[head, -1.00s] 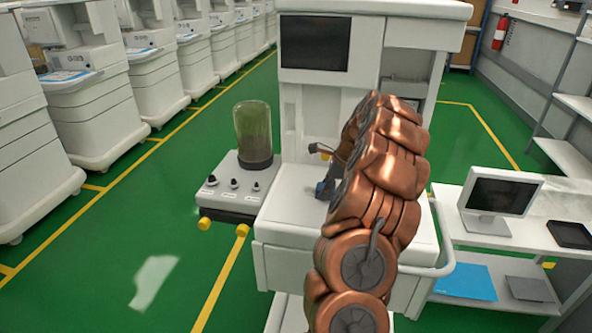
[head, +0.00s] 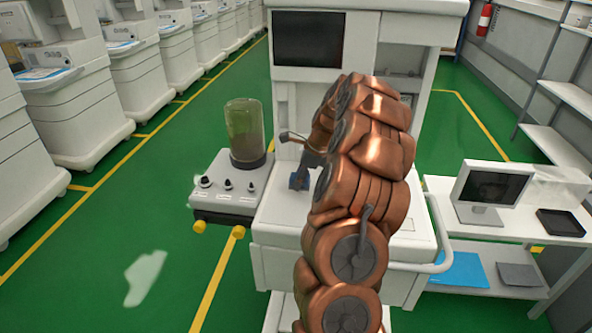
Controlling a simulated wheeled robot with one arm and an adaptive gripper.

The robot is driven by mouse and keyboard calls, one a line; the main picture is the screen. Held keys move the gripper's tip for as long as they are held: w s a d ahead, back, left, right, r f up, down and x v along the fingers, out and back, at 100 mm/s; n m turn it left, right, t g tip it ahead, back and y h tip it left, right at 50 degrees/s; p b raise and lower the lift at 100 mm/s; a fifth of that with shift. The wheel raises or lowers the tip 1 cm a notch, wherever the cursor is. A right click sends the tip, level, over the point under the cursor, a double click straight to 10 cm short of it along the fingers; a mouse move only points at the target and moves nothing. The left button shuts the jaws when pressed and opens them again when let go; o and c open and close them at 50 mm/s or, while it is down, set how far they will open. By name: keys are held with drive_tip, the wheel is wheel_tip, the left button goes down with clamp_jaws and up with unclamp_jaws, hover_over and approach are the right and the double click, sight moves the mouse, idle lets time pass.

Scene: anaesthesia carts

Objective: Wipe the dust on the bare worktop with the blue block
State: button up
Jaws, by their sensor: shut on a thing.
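My copper-coloured arm reaches over the white worktop (head: 276,214) of the anaesthesia cart in the middle of the head view. My gripper (head: 301,174) is small and partly hidden behind the arm. It is shut on the blue block (head: 296,182), which is low at the left part of the worktop. I cannot tell whether the block touches the surface. Dust is not clear at this size, and my arm hides much of the worktop's middle and right.
A control panel with knobs (head: 216,206) and a clear cylinder (head: 245,135) stand just left of the worktop. A dark screen (head: 308,38) is above it. A curved rail (head: 440,235) is at the right. A side table holds a monitor (head: 490,190) and a black tray (head: 561,223).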

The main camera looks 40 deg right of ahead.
drive_tip(key=shift+w+a+r, duration=0.1)
drive_tip(key=shift+w+r, duration=0.05)
drive_tip(key=shift+r, duration=0.35)
drive_tip(key=shift+r+p, duration=1.2)
drive_tip(key=shift+r, duration=1.05)
